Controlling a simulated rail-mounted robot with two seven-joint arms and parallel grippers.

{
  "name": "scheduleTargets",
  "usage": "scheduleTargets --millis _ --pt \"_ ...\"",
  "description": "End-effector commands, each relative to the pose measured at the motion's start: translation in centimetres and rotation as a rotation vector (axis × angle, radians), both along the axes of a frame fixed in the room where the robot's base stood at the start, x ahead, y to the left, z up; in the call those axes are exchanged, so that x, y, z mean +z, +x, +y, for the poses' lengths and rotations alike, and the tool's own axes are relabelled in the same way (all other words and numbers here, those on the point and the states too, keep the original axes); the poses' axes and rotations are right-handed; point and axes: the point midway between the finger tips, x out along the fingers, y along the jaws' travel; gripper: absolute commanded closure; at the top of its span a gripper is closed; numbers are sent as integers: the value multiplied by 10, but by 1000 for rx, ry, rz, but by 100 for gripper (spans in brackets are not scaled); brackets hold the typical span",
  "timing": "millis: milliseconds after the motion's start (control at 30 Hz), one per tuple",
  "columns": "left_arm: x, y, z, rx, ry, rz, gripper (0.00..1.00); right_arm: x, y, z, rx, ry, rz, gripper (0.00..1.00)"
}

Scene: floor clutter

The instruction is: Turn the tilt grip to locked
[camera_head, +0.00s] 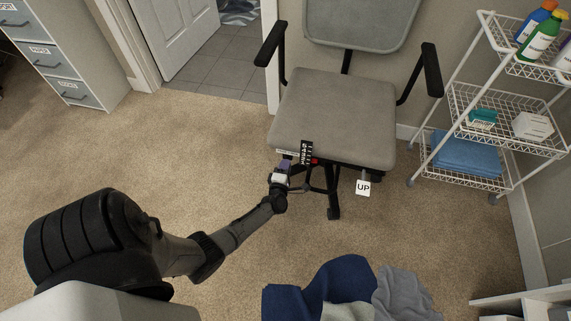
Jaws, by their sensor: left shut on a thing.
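The grey office chair (330,115) stands against the wall, facing me. My left gripper (285,165) reaches to the front left underside of its seat. It is shut on the tilt grip, which the gripper mostly hides, so I cannot read its position. Just above are a small white label (287,152) and a black strip with white marks (306,151). A small red spot (314,161) shows beside the strip. A white "UP" tag (363,188) hangs below the seat on the right. My right gripper is not in view.
A white wire cart (480,182) with bottles and a blue towel stands right. Blue and grey cloth (345,285) lies at the bottom. A filing cabinet (70,55) and an open door (170,30) are at left. Carpet (165,150) between is clear.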

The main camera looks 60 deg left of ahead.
Motion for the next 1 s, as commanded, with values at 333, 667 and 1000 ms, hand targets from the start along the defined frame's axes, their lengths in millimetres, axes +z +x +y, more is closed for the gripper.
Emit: scheduleTargets --millis 333,667,1000 --pt "0 0 0 1 226 236 100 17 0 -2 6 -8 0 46" --pt "-1 0 0 0 427 442 100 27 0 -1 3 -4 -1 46" --pt "-2 -1 1 1 566 584 100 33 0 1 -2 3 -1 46"
